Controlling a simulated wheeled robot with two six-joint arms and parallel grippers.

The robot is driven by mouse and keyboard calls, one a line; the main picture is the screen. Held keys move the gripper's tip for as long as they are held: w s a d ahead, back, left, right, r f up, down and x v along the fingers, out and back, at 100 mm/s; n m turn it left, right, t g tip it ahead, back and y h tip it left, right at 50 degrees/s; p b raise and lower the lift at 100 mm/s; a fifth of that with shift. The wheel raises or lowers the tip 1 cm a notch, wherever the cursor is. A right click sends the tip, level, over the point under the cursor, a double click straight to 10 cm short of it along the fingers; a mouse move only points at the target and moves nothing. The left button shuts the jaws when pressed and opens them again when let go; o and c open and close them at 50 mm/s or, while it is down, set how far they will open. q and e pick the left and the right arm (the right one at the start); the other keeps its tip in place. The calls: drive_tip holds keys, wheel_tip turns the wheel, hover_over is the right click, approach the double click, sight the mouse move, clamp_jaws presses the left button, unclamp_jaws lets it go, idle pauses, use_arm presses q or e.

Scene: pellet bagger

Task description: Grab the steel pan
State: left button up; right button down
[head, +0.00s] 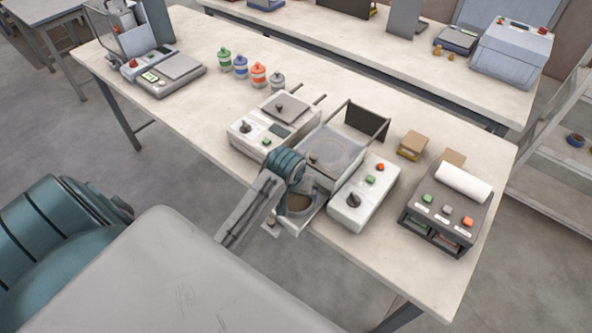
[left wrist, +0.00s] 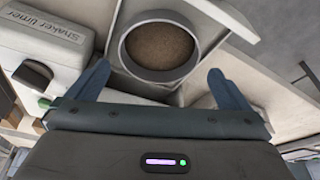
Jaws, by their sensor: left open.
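The steel pan (left wrist: 158,76) is round, with a grey metal rim and brown granular material inside. In the left wrist view it is at the top centre. My left gripper (left wrist: 158,68) is open, with one blue-grey finger to the left and one to the right of the pan's near rim; I cannot tell whether either touches. In the head view the gripper (head: 287,200) hangs over the front of the shaker unit and hides part of the pan (head: 306,207). My right gripper is not in view.
A white box labelled "Shaker timer" (left wrist: 40,50) stands beside the pan. A clear guard (head: 330,148) rises behind the pan. A control box (head: 362,192) and a dark printer-like unit (head: 445,210) stand to the right. Several colour-banded jars (head: 258,76) stand at the back left.

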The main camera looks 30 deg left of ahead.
sight(297, 200)
use_arm(q)
drive_tip(key=shift+w+f+p, duration=0.1)
drive_tip(key=shift+f+p, duration=0.25)
drive_tip(key=p+x, duration=0.1)
drive_tip(key=x, duration=0.2)
drive_tip(key=shift+w+f+p, duration=0.1)
drive_tip(key=shift+p, duration=0.2)
drive_tip(key=shift+w+f, duration=0.15)
drive_tip(key=shift+f, duration=0.35)
drive_tip(key=c, duration=0.7)
drive_tip(key=shift+r, duration=0.1)
